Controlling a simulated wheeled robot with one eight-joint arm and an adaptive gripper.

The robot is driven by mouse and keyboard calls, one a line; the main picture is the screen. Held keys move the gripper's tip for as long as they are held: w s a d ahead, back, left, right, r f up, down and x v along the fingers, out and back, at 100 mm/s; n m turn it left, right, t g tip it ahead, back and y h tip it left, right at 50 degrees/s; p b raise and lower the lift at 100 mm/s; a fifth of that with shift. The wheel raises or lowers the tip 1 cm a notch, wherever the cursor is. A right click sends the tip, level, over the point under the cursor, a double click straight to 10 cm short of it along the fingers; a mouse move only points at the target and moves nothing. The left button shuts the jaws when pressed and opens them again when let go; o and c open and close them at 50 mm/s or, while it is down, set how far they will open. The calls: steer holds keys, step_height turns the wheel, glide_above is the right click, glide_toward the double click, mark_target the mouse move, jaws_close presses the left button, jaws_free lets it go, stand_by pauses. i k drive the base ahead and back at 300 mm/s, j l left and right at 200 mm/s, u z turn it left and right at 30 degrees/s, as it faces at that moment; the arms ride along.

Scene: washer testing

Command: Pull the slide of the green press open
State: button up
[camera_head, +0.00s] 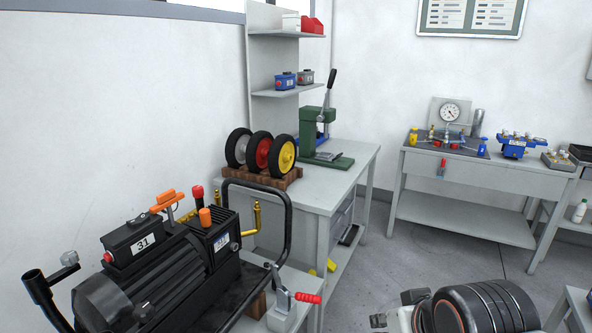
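The green press (307,132) stands upright on the grey workbench (347,178) against the left wall, below the shelves. It has a green base plate with a small grey plate on it. A long lever with a black grip (331,83) rises from its upper right side. Its slide is too small to make out, so I cannot tell how far open it is. What seems to be my gripper (396,308) shows at the bottom edge, beside a dark rounded arm part with orange rings. It is well in front of the press and apart from it. Its fingers are partly cut off.
Wheels on a wooden rack (262,175) stand left of the press. A black machine marked 31 (165,270), with a bent tube frame, fills the lower left. A second table (487,178) with a gauge (450,113) stands at the right. Bare floor lies between the tables.

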mark_target(323, 157)
steer(key=i+l+z, duration=0.15)
steer(key=i+z, duration=0.2)
steer(key=i, duration=0.55)
steer(key=i+z, duration=0.35)
steer(key=i, duration=0.5)
steer(key=i+l+u, duration=0.25)
steer(key=i+u, duration=0.2)
steer(key=i+l+u, duration=0.5)
steer(key=i, duration=0.15)
steer(key=i+l+u, duration=0.45)
steer(key=l, duration=0.15)
